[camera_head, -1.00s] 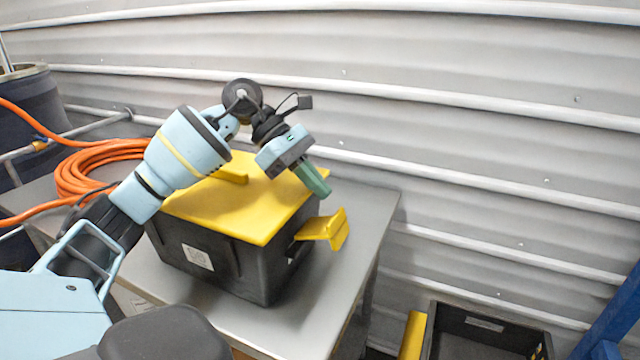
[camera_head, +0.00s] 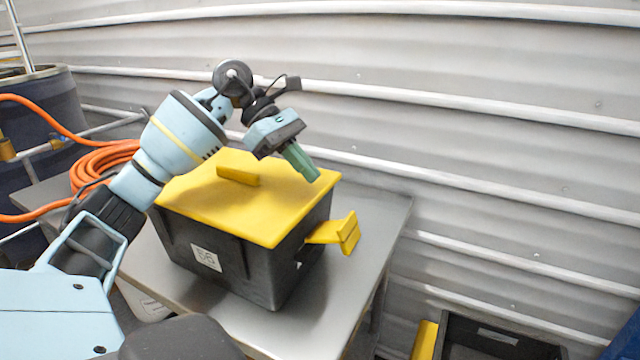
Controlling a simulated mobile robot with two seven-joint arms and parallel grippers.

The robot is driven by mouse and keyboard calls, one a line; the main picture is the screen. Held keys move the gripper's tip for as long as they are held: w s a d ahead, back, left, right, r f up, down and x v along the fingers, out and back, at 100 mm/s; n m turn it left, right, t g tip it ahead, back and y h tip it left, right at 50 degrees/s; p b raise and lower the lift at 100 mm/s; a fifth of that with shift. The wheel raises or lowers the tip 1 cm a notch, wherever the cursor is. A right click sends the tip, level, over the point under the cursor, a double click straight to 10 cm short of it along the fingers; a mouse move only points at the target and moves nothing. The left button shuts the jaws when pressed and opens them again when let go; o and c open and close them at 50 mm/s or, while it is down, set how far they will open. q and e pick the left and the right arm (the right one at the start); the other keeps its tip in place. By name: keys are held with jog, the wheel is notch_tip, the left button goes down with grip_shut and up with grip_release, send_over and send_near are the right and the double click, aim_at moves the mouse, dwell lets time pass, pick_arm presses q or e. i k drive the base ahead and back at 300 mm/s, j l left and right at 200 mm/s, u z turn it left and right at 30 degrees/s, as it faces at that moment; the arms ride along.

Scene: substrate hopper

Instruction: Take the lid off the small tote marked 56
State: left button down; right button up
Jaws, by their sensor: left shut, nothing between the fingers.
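The small tote (camera_head: 235,262) is a dark grey box with a white label reading 56 on its front, standing on a grey metal table. Its yellow lid (camera_head: 255,210) lies flat on top, with a raised yellow grip bar (camera_head: 238,175) near the middle. A yellow handle piece (camera_head: 335,233) sticks out from the tote's right side. My left gripper (camera_head: 309,172) has green fingers, which are shut and empty. In the picture it lies over the lid's far right part, apart from the grip bar; whether it touches the lid I cannot tell. My right gripper is not in view.
The grey table (camera_head: 385,215) has free room right of the tote. A coiled orange hose (camera_head: 100,165) lies at its left, near a dark barrel (camera_head: 45,105). A dark crate (camera_head: 495,340) with a yellow part stands low at right. A corrugated wall (camera_head: 480,120) rises behind.

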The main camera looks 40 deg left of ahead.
aim_at(234, 193)
jog(key=k, duration=1)
